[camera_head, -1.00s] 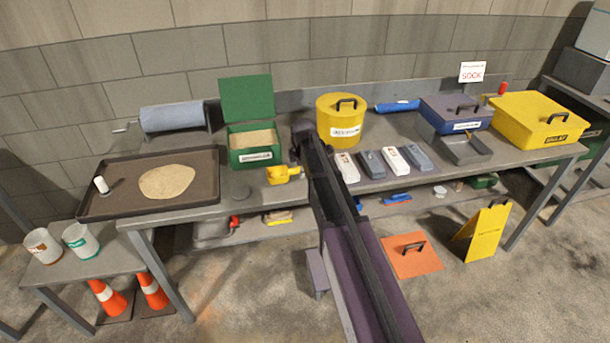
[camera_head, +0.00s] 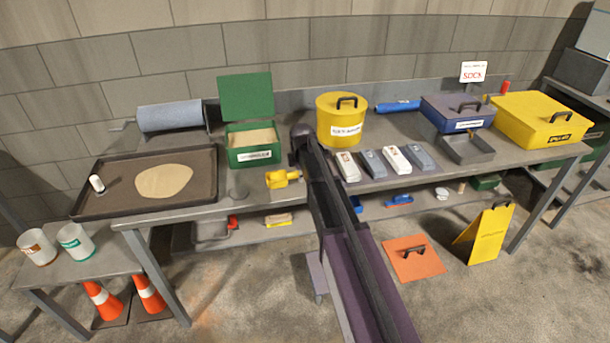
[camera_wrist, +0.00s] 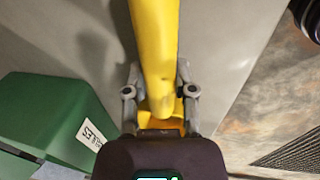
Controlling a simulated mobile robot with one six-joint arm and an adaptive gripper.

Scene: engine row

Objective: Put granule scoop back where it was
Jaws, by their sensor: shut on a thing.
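The granule scoop is yellow and shows in the head view (camera_head: 281,179) at the bench's front edge, just left of my arm. In the wrist view my gripper (camera_wrist: 160,92) is shut on the scoop (camera_wrist: 154,35), which points away from the palm. A shadow lies beside it on the grey bench top; whether it touches the bench I cannot tell. The green granule box (camera_head: 254,157) stands open behind and left of the scoop, its lid up and pale granules inside. The box also shows at the left of the wrist view (camera_wrist: 45,125). My arm hides the fingers in the head view.
A dark tray (camera_head: 120,202) with a pale patch lies left of the green box. A yellow lidded tub (camera_head: 340,132) stands behind my arm. Several grey and white handheld items, a blue box (camera_head: 458,113) and a yellow case (camera_head: 542,124) fill the right side.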

